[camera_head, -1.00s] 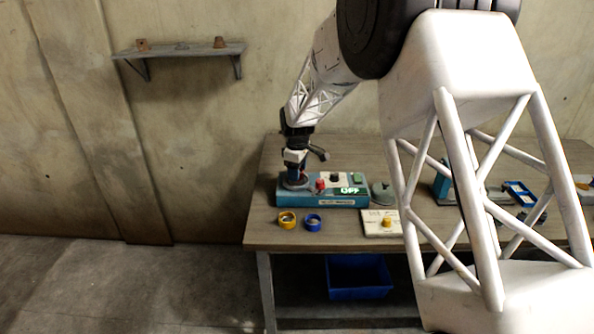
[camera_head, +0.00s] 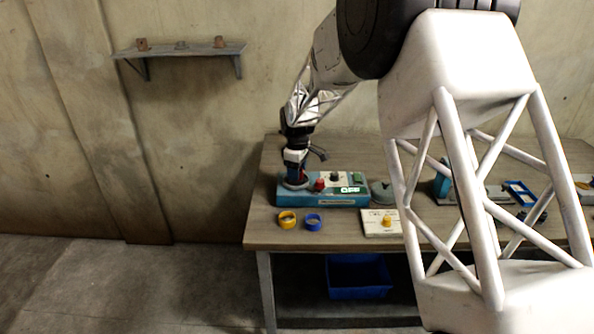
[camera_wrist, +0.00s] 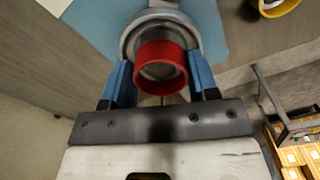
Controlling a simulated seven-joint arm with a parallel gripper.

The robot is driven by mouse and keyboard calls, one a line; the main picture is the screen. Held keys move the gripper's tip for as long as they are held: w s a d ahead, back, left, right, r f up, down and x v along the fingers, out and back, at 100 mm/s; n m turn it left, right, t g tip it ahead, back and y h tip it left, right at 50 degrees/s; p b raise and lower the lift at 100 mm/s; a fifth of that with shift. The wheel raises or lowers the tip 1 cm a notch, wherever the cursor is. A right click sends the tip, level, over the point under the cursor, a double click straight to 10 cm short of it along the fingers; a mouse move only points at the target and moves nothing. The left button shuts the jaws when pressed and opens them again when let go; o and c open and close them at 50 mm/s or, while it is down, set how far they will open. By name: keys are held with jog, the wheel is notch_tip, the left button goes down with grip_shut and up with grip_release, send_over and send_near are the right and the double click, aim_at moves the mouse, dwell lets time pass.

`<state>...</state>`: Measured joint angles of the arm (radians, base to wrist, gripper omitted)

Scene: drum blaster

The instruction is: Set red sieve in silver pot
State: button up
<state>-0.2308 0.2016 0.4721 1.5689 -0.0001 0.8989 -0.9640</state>
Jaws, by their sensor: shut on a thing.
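The red sieve (camera_wrist: 148,52) is a short red ring in the wrist view, between the blue fingers of my gripper (camera_wrist: 160,68). My gripper is shut on it. The silver pot (camera_wrist: 127,42) is a round grey metal rim just beyond the sieve, and the sieve overlaps it in this view. I cannot tell whether the sieve is above the rim or partly inside it. In the head view my gripper (camera_head: 296,176) points down at the left end of the blue machine (camera_head: 335,201), over the pot. The sieve cannot be made out clearly there.
A yellow ring (camera_head: 287,226) and a blue ring (camera_head: 313,228) lie on the table in front of the machine. The machine carries a red knob (camera_head: 319,184) and an OFF display (camera_head: 349,190). A pale box with a yellow button (camera_head: 386,222) is to the right.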

jog(key=shift+f, duration=0.75)
dwell(1.7)
jog(key=o, duration=1.3)
jog(key=shift+o, duration=0.2)
jog(key=shift+r, duration=3.05)
